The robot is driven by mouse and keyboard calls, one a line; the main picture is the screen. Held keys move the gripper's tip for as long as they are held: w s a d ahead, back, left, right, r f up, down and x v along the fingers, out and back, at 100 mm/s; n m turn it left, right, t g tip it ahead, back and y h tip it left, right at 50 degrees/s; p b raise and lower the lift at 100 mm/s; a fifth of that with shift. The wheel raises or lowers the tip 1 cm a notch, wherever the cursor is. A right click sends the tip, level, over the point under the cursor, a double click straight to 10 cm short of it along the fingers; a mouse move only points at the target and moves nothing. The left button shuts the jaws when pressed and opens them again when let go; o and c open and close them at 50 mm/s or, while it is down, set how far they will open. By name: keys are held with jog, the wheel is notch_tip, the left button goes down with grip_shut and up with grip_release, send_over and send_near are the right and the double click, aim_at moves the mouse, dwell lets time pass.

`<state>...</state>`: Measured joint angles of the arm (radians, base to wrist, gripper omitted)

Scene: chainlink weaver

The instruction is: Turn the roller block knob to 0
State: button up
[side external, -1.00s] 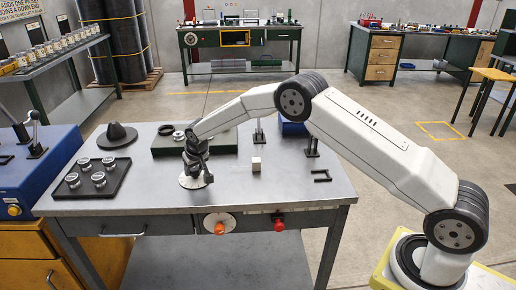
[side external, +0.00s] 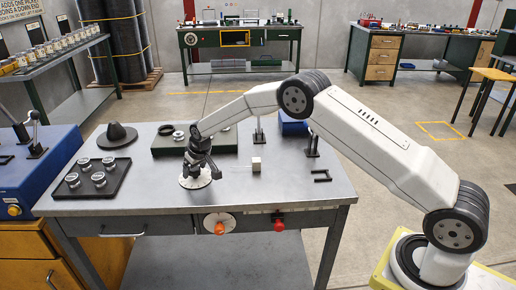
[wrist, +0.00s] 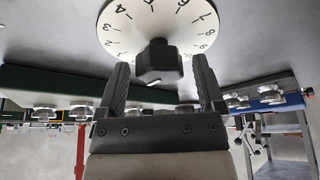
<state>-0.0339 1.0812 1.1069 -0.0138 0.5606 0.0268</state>
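The roller block knob is a black knob (wrist: 158,62) at the centre of a white numbered dial (wrist: 128,34) in the wrist view. A short white mark shows at the knob's lower edge; which number it points to I cannot tell. The dial also shows on the bench in the side external view (side external: 190,183), under my gripper (side external: 205,168). In the wrist view my gripper (wrist: 160,66) is open, one finger on either side of the knob, with gaps between fingers and knob. The knob is mostly hidden in the side view.
A dark green block (side external: 172,148) lies behind. A small pale cube (side external: 256,164) is to the right. Orange (side external: 219,228) and red (side external: 279,225) knobs sit on the bench front.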

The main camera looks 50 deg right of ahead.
dwell(0.4)
jog(key=v, duration=0.7)
jog(key=shift+r, duration=0.4)
jog(key=shift+s, duration=0.25)
jog(key=s+d+r+g, duration=0.1)
jog(key=s+d+g, duration=0.1)
jog(key=s, duration=3.2)
jog(key=shift+s+r, duration=0.2)
jog(key=shift+r, duration=0.1)
